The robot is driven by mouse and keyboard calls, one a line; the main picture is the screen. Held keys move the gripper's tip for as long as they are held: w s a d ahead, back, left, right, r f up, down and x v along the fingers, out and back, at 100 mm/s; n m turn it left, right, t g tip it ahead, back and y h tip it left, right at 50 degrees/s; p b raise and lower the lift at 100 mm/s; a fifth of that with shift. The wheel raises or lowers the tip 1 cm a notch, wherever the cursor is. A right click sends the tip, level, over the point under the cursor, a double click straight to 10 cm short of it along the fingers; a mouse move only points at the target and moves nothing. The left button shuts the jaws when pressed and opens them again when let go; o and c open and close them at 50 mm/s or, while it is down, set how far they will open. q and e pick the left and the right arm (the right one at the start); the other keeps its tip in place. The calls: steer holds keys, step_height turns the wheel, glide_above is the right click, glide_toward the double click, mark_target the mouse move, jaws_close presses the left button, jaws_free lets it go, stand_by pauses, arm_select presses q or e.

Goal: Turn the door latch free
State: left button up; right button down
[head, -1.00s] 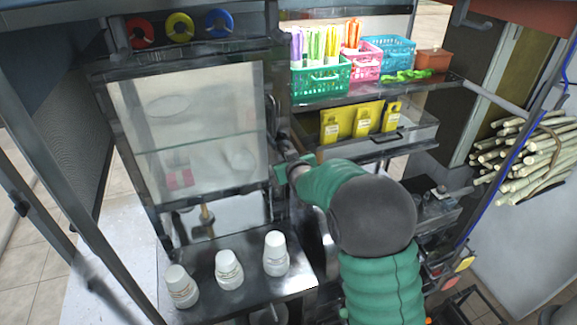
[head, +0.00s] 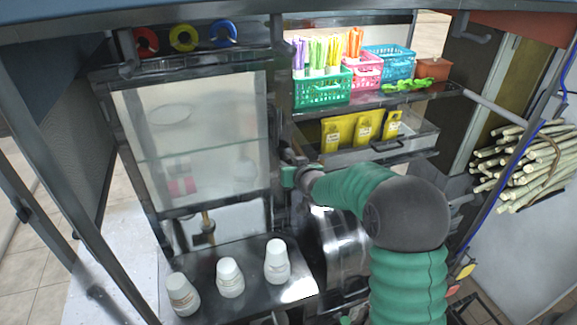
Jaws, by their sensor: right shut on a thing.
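The cabinet door (head: 195,125) is a clear glass panel in a dark metal frame at the left, and it looks closed. My right gripper (head: 289,174) is at the right edge of this door frame, at the end of my green arm. It is shut on a small part there that appears to be the door latch. The jaws and the frame post largely hide the latch, so its angle cannot be read. My left gripper is not in view.
Right of the door, shelves hold a green basket (head: 322,92), a pink basket (head: 362,70) and yellow packets (head: 352,131). Sugarcane sticks (head: 520,165) are at the far right.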

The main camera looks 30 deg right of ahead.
steer(key=c, duration=1.4)
jaws_free()
steer(key=shift+d+r, duration=0.1)
steer(key=shift+r, duration=0.3)
steer(key=shift+o, duration=1)
steer(key=shift+s+f, duration=0.1)
steer(key=shift+f, duration=0.05)
steer(key=v, duration=1.6)
steer(key=shift+s, duration=0.35)
